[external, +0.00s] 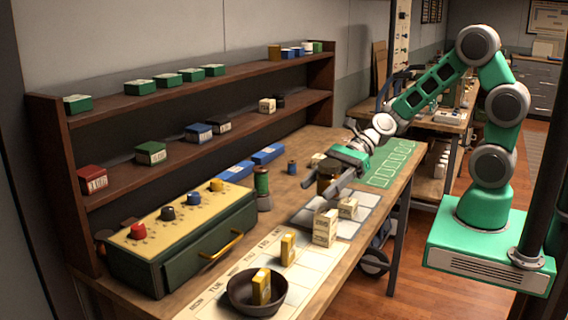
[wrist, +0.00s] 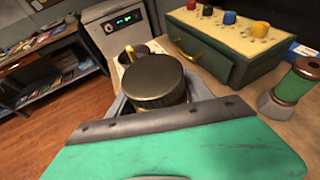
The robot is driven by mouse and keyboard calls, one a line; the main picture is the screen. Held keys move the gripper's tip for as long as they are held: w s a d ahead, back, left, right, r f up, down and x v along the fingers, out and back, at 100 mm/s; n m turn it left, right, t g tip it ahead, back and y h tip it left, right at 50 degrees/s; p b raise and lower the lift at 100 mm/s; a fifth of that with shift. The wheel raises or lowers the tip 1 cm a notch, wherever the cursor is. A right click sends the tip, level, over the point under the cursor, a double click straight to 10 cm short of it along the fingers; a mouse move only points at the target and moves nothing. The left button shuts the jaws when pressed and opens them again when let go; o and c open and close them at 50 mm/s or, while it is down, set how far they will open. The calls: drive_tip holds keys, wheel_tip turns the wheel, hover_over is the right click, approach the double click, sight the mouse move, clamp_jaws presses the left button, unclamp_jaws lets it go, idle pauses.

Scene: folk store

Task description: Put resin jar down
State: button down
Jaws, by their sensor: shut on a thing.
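The resin jar (external: 327,174) is a dark amber jar with a black lid, over the workbench near its right part. My gripper (external: 338,180) is shut on it, with a grey finger along its side. In the wrist view the jar's round black lid (wrist: 152,75) shows just beyond the green gripper body, with the grey fingers (wrist: 160,105) on both sides. The jar looks upright. Its base is hidden, so I cannot tell whether it touches the surface below.
Small cartons (external: 325,227) stand on a pale mat in front of the jar. A green outlined mat (external: 392,165) lies to the right. A green spool (external: 262,182), a drawer box with knobs (external: 180,238) and a bowl (external: 257,292) stand left and front. Shelves (external: 200,77) run behind.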

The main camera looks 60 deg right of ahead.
drive_tip(key=shift+w+r+n+g, duration=0.3)
drive_tip(key=shift+w+r, duration=0.05)
drive_tip(key=shift+r, duration=0.35)
drive_tip(key=shift+s+a+f+n+g+y, duration=0.15)
drive_tip(key=shift+s+n+g+y, duration=0.25)
drive_tip(key=shift+s, duration=0.45)
drive_tip(key=shift+w+a+f, duration=0.15)
drive_tip(key=shift+a, duration=0.1)
drive_tip(key=w+a+f, duration=0.4)
drive_tip(key=w, duration=0.3)
hover_over(268, 241)
drive_tip(key=f, duration=0.5)
drive_tip(key=shift+s+d+p, duration=0.15)
drive_tip(key=shift+s+p, duration=0.1)
drive_tip(key=shift+p, duration=0.15)
drive_tip(key=f, duration=0.3)
drive_tip(key=shift+w+f+p, duration=0.25)
drive_tip(key=shift+f+p, duration=0.05)
drive_tip(key=shift+p, duration=0.1)
